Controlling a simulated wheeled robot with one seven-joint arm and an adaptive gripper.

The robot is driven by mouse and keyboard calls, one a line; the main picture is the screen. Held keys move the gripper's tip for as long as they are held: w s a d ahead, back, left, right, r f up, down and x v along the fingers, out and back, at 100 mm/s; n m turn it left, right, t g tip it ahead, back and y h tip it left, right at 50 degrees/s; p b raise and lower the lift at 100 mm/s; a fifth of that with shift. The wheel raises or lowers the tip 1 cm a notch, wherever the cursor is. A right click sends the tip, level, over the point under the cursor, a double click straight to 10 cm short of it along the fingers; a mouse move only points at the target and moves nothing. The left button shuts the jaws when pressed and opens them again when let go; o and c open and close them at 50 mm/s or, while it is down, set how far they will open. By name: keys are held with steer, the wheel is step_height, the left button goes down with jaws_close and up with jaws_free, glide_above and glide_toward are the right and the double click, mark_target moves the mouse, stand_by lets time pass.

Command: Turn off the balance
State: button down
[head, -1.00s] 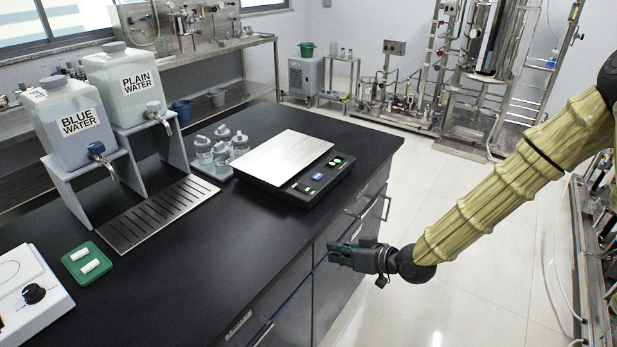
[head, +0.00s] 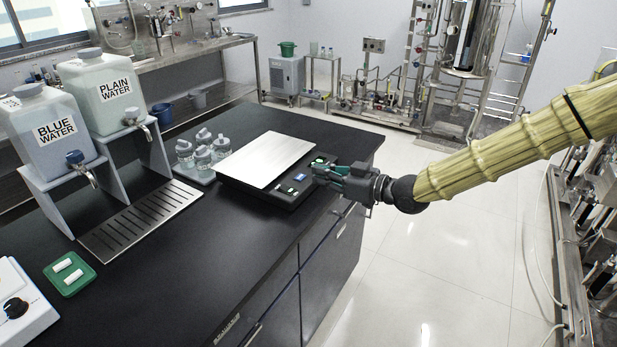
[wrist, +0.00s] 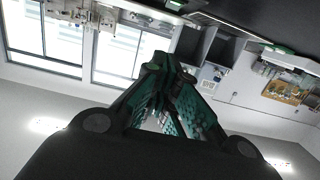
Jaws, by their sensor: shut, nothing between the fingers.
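The balance (head: 265,161) lies on the black bench top near its right edge, with a flat silver pan and a dark body. Its front strip carries a small blue display (head: 300,177) and green-and-white buttons, one (head: 288,190) at the near end and one at the far end beside my gripper. My gripper (head: 318,170) is shut and empty, over the balance's right front edge by the far-end button. I cannot tell whether it touches. In the wrist view the closed fingers (wrist: 157,62) point up; a small green patch (wrist: 279,49) shows at the top right.
A tray of lidded bottles (head: 200,155) stands just left of the balance. Blue and plain water tanks (head: 52,130) with taps stand further left above a metal drain grate (head: 140,221). A green tray with white bars (head: 69,273) and a white stirrer (head: 20,310) are at the near left.

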steer(key=p, duration=0.2)
glide_above(291, 190)
steer(key=shift+s+d+f, duration=0.15)
steer(key=shift+s+f, duration=0.05)
steer(key=shift+f, duration=0.3)
steer(key=shift+w+f+p, duration=0.1)
steer(key=shift+f+p, duration=0.2)
steer(key=shift+f, duration=0.65)
steer(key=shift+a+f+p, duration=0.2)
steer(key=shift+f+p, duration=0.1)
steer(key=shift+f, duration=0.8)
steer(key=shift+w, duration=0.1)
